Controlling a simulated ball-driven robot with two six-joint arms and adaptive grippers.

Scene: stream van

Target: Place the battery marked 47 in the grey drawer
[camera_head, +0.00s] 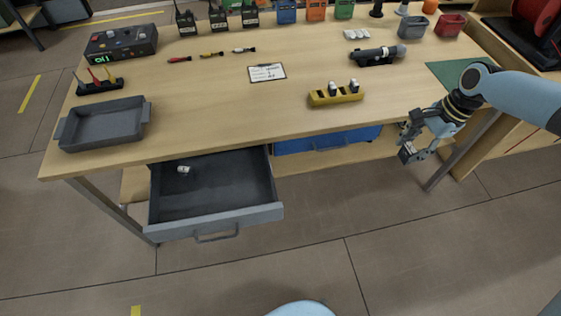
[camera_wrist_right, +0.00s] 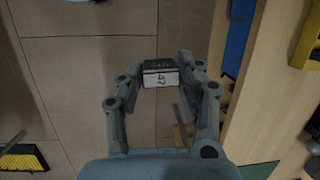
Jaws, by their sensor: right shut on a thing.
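My right gripper (camera_head: 405,149) is at the table's front right edge, over the floor. It is shut on a small dark and white battery (camera_wrist_right: 160,74), whose white face reads 47 in the right wrist view. The grey drawer (camera_head: 232,212) is pulled open at the front left of the table, well to the left of my right gripper. One small white-and-dark piece (camera_head: 183,169) lies inside it towards the back left; its marking is too small to read. My left gripper is not in view.
A yellow holder (camera_head: 322,98) with small batteries stands near the table's front edge. A blue drawer (camera_head: 322,142) under the table looks shut. A grey tray (camera_head: 104,125) sits at the left, and a clipboard (camera_head: 267,72) in the middle. The floor before the table is clear.

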